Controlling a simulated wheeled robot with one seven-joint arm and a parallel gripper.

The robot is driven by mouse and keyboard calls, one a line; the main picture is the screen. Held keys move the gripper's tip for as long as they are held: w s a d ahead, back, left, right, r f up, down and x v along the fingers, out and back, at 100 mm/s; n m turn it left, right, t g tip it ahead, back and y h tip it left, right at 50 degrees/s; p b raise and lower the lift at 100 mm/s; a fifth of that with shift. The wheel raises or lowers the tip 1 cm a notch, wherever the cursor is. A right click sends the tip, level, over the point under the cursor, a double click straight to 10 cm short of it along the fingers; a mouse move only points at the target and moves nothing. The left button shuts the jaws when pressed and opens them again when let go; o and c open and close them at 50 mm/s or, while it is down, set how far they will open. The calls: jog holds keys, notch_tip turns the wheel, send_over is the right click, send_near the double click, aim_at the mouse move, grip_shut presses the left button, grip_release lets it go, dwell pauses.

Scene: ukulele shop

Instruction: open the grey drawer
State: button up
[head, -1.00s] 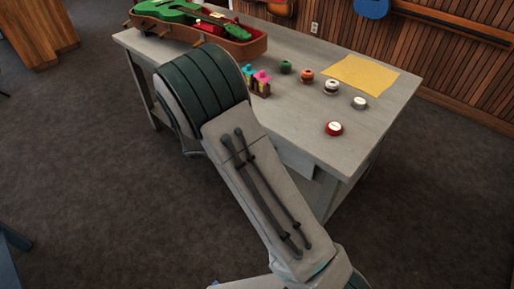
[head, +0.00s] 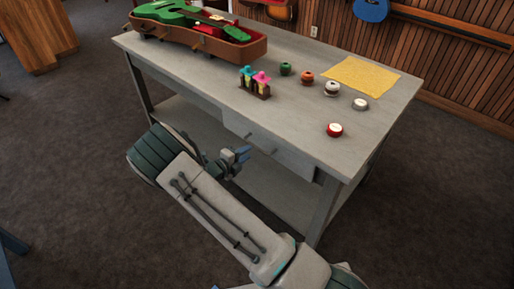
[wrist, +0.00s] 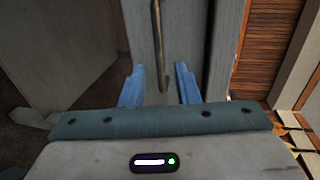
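The grey drawer (head: 285,155) is set under the top of the grey table, and its front looks shut. Its thin bar handle shows in the wrist view (wrist: 160,45), running lengthwise up the picture against the drawer front (wrist: 187,35). My gripper (head: 243,153) is just in front of the drawer. In the wrist view my gripper (wrist: 159,78) has its two blue fingers apart, with the near end of the handle lined up in the gap between them. Neither finger visibly touches the handle. I cannot tell how deep the handle sits between the fingers.
The grey table (head: 215,75) carries a green ukulele (head: 180,12) in a brown case (head: 225,48), small colored bottles (head: 254,82), several round pots and a yellow cloth (head: 360,76). A lower shelf (head: 275,195) lies under the drawer. The floor in front is clear.

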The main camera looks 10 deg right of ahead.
aim_at(257, 147)
jog(key=x, duration=0.6)
jog(key=shift+w+d+f, duration=0.1)
jog(key=shift+w+d, duration=0.05)
jog(key=shift+d, duration=0.15)
grip_shut()
